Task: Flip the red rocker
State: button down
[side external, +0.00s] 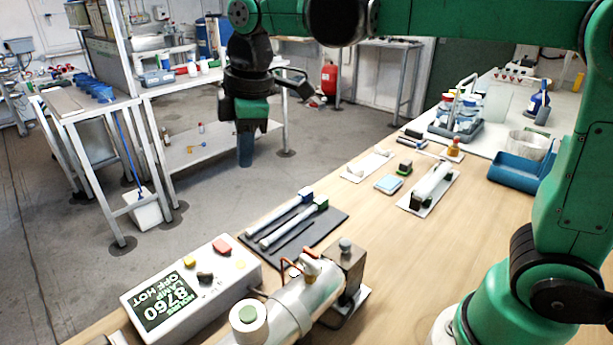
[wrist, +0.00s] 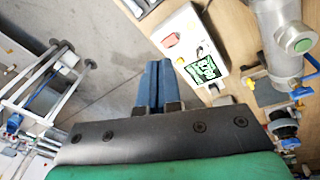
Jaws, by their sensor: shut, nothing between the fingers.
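The red rocker (side external: 221,246) sits on top of a white control box (side external: 250,279) with a dark display (side external: 166,301) reading "LAMP OFF HOT" in green-white characters. A black knob and small yellow and orange parts are near it on the box. In the wrist view the rocker (wrist: 171,40) shows on the box (wrist: 188,22), just beyond the fingertips. My gripper (side external: 245,152) points down, its blue fingers shut and empty, high up and well apart from the box in the side view. In the wrist view the shut fingers (wrist: 159,66) show below and left of the rocker.
A steel cylinder reactor (side external: 290,305) with a green-topped port lies beside the box. A dark mat (side external: 318,235) with white tubes lies behind it. A blue tray (side external: 520,175) is at the right. The air around my gripper looks clear.

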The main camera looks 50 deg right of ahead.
aim_at(224, 248)
jog(key=shift+w+a+f+n+g, duration=0.1)
jog(key=shift+w+a+n+g, duration=0.35)
jog(key=shift+a+n, duration=0.4)
jog(key=shift+w+a+f+n+g, duration=0.1)
jog(key=shift+w+a+n+g, duration=0.2)
jog(key=shift+w+a+n, duration=0.5)
jog(key=shift+w+a+f+n+g, duration=0.1)
jog(key=shift+w+a+n+g, duration=0.2)
jog(key=shift+a+n, duration=0.6)
jog(key=shift+d+n, duration=0.25)
jog(key=shift+d, duration=0.05)
notch_tip(224, 248, down, 14)
jog(key=shift+s, duration=0.1)
